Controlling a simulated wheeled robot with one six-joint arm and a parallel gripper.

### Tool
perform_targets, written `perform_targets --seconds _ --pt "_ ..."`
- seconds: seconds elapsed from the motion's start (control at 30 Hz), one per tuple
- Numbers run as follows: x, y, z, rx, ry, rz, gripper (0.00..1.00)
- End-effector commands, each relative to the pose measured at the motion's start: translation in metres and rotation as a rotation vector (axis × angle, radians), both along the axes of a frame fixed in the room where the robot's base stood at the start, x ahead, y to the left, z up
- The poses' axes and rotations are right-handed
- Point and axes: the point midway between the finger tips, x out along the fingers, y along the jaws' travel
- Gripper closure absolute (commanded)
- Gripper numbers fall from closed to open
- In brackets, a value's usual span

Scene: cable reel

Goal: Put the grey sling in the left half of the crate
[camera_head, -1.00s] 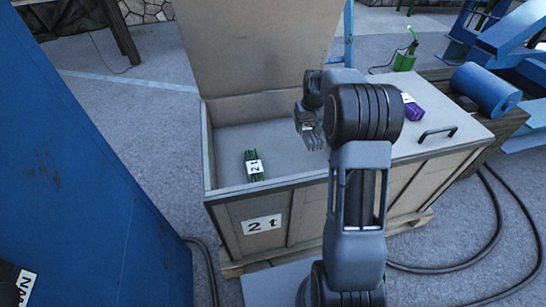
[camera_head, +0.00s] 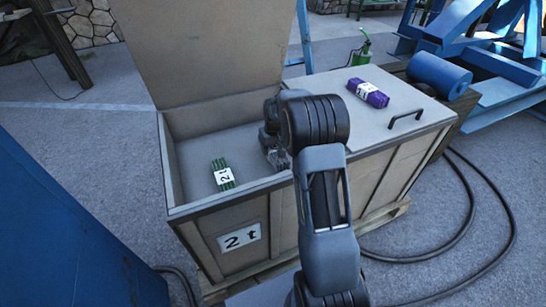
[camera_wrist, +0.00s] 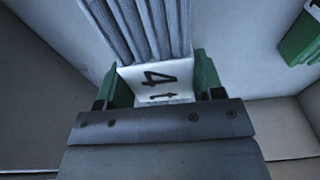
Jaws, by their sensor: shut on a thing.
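The wooden crate (camera_head: 240,205) has its left half open, with that lid (camera_head: 210,50) standing up, and its right half closed. My gripper (camera_wrist: 155,78) is shut on the grey sling (camera_wrist: 145,25), around its white label marked with a 4. In the head view my gripper (camera_head: 278,155) is low in the open left half, near its right side; my arm hides part of it and most of the sling. Whether the sling touches the crate floor I cannot tell. A green sling labelled 2 t (camera_head: 223,175) lies in the left half, apart from my gripper.
A purple sling (camera_head: 368,93) lies on the closed right lid (camera_head: 395,110), beside a black handle (camera_head: 405,118). The blue cabinet (camera_head: 70,240) stands at the left front. Blue machinery (camera_head: 440,75) is at the right. Black cable (camera_head: 490,215) lies on the floor at the right.

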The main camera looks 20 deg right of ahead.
Motion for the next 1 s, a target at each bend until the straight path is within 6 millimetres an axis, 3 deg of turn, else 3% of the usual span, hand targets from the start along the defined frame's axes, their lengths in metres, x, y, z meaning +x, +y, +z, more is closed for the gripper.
perform_targets --seconds 0.27,0.7,0.73,1.0 --pt "0.0 -0.001 -0.039 0.0 0.001 -0.001 0.9" --pt "0.0 -0.001 -0.044 0.0 -0.001 -0.001 0.9" --pt "0.0 -0.001 -0.044 0.0 0.001 -0.001 0.36" --pt "-0.001 -0.001 -0.044 0.0 0.002 -0.001 0.13"
